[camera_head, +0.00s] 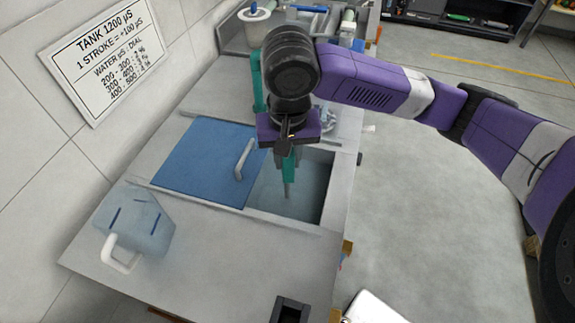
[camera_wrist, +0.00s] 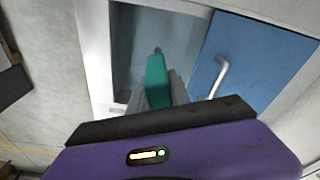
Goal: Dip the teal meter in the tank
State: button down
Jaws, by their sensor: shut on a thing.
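The teal meter (camera_head: 290,168) is upright in my gripper (camera_head: 288,152), its grey tip pointing down over the tank opening. The meter also shows in the wrist view (camera_wrist: 156,78), between the fingers of my gripper (camera_wrist: 160,92). The tank (camera_head: 312,190) is an open rectangular basin in the bench, with grey-blue water or bottom visible inside. I cannot tell whether the tip touches the water. A blue lid (camera_head: 200,160) with a white handle (camera_head: 243,160) covers the left part of the tank; it also shows in the wrist view (camera_wrist: 250,60).
A translucent jug (camera_head: 140,222) with a white handle stands at the front left of the bench. A black holder (camera_head: 290,310) is at the front edge. Behind my gripper stands another teal upright thing (camera_head: 257,82). A wall sign (camera_head: 105,62) reads "TANK 1200 µS". Open floor lies to the right.

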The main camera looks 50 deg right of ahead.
jog(key=shift+r+p, duration=5)
jog(key=shift+r, duration=0.4)
jog(key=shift+d+f, duration=0.1)
